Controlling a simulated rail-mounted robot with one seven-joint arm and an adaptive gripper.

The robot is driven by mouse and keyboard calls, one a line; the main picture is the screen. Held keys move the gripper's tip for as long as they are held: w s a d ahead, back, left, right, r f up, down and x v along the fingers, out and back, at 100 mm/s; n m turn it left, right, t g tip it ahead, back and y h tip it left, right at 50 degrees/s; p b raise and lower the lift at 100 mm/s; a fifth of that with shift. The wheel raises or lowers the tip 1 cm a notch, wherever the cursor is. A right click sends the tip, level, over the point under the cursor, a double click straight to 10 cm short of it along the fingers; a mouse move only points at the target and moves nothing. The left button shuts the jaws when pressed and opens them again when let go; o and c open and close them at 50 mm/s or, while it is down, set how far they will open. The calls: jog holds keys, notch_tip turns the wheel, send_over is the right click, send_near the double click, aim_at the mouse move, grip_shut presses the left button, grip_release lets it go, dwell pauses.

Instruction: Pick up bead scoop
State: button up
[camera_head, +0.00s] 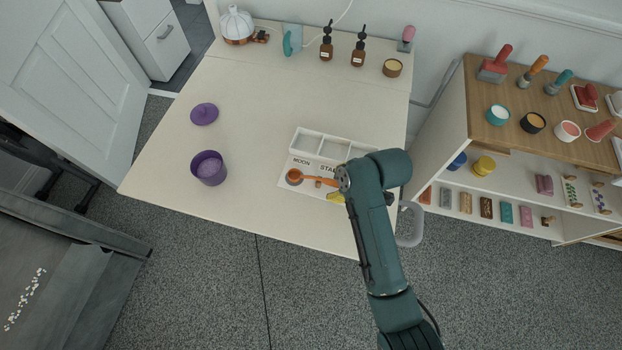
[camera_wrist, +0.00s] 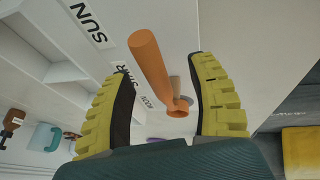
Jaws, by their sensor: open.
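My gripper (camera_wrist: 161,70) is open, with a gap visible on both sides of the scoop. In the head view only a bit of yellow finger (camera_head: 336,197) shows; my arm hides the rest of the gripper and the card's right part.
A white divided tray (camera_head: 320,146) stands just behind the card. A purple pot (camera_head: 209,168) and its purple lid (camera_head: 204,114) are on the left. Bottles (camera_head: 326,45) stand at the back. The table between pot and card is clear.

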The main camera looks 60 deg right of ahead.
jog(key=shift+w+d+f, duration=0.1)
jog(key=shift+w+f, duration=0.1)
jog(key=shift+f, duration=0.2)
grip_shut()
jog(key=shift+r, duration=0.1)
